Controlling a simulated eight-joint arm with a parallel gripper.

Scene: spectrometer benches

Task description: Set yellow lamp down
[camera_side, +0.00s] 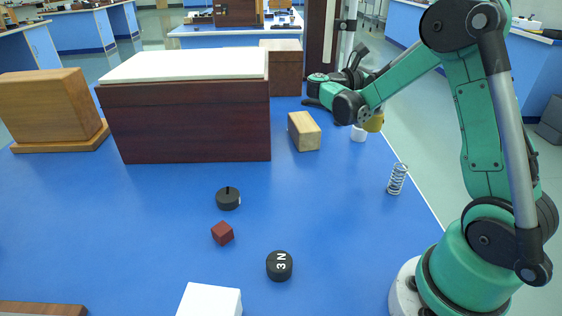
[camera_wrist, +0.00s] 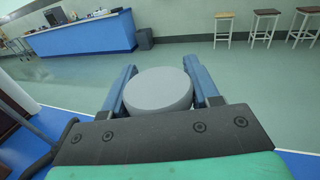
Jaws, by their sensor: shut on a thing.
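The yellow lamp (camera_side: 373,122) shows at the right edge of the blue table in the side view, partly hidden behind my arm. In the wrist view, a round, light grey face (camera_wrist: 158,90) fills the space between the two blue fingers of my gripper (camera_wrist: 160,68); I take it for an end of the lamp. The fingers are shut on its sides. My arm hides the fingers in the side view. I cannot tell whether the lamp touches the table.
A small white cylinder (camera_side: 358,134) shows just below the lamp. A wooden block (camera_side: 304,131) stands to its left and a spring (camera_side: 397,179) stands nearer the camera. A large dark box (camera_side: 190,125) is further left. Open blue table (camera_side: 330,215) lies in front.

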